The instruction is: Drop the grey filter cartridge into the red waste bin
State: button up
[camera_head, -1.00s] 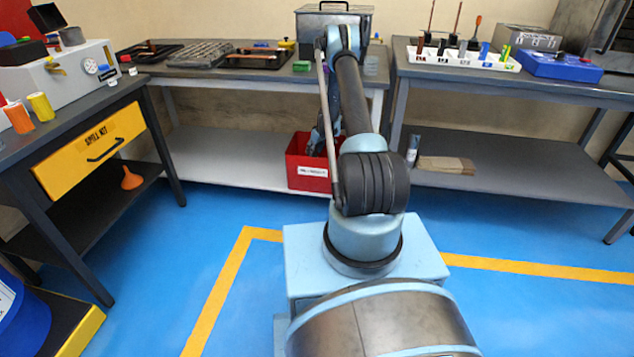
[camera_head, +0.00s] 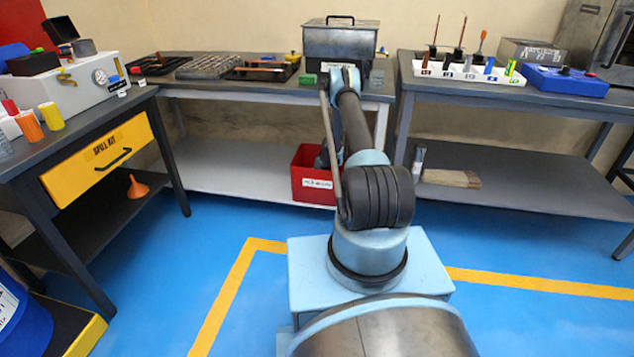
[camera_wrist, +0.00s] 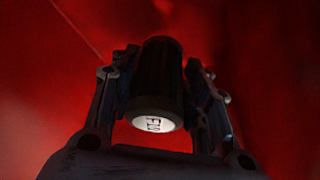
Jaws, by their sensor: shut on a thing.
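The red waste bin (camera_head: 312,195) stands by the lower shelf of the middle bench, with a white label on its front. In the wrist view, red bin walls (camera_wrist: 60,90) fill the background. My gripper (camera_wrist: 162,80) is inside or just over the bin, shut on the filter cartridge (camera_wrist: 155,104). The cartridge looks dark in the shade, with a pale, marked end cap facing the camera. It sits between the two fingers, and the red surface lies behind it. In the head view my arm and the bin wall hide the cartridge.
The middle bench top (camera_head: 225,83) overhangs the bin, with trays and a metal box (camera_head: 340,42) on it. Blue floor (camera_head: 225,230) before the bin is clear.

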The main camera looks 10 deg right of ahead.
aim_at(322, 174)
notch_tip(322, 174, down, 2)
jog(key=shift+f, duration=0.1)
jog(key=o, duration=1.4)
jog(key=v, duration=1.2)
